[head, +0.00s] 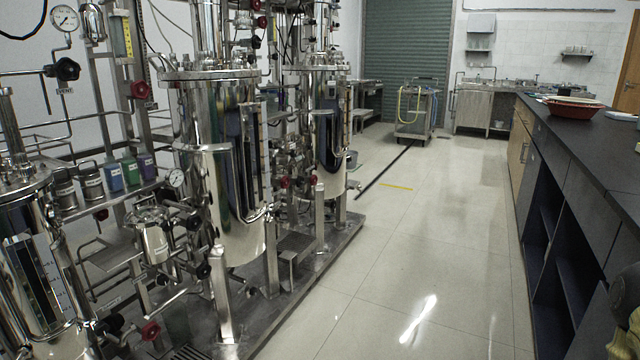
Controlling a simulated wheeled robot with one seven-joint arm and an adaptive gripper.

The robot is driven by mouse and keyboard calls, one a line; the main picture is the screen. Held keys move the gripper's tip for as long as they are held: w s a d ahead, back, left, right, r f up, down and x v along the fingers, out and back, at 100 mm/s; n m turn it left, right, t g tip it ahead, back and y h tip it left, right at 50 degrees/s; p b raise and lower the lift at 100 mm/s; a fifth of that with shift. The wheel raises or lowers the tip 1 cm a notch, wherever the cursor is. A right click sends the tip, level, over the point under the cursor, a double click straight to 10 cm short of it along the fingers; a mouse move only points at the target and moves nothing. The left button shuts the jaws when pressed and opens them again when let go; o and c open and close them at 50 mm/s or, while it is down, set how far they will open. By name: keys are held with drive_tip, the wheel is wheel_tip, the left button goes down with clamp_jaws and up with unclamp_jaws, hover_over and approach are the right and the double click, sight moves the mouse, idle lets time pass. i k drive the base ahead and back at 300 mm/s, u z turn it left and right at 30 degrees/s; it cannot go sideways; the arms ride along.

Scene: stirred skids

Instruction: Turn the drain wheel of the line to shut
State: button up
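Several hand wheels sit on the steel skid's pipework at left. A red wheel (150,331) is low at the front, near the skid floor, with a black wheel (113,323) to its left. Another black wheel (203,271) is low beside the middle tank. Higher up are a black wheel (67,69) with a small tag under it and a red wheel (141,90). A small red wheel (284,182) is between the two farther tanks. My gripper is not in view.
Steel tanks (222,170) stand on a low skid base (330,250) with a raised edge. Clear tiled floor (430,240) runs between skid and the dark-topped counter (600,140) at right. A red-brown bowl (574,108) sits on it. A cart (414,115) stands at the back.

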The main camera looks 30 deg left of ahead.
sight(298, 181)
drive_tip(key=i, duration=2.65)
drive_tip(key=u, duration=2.3)
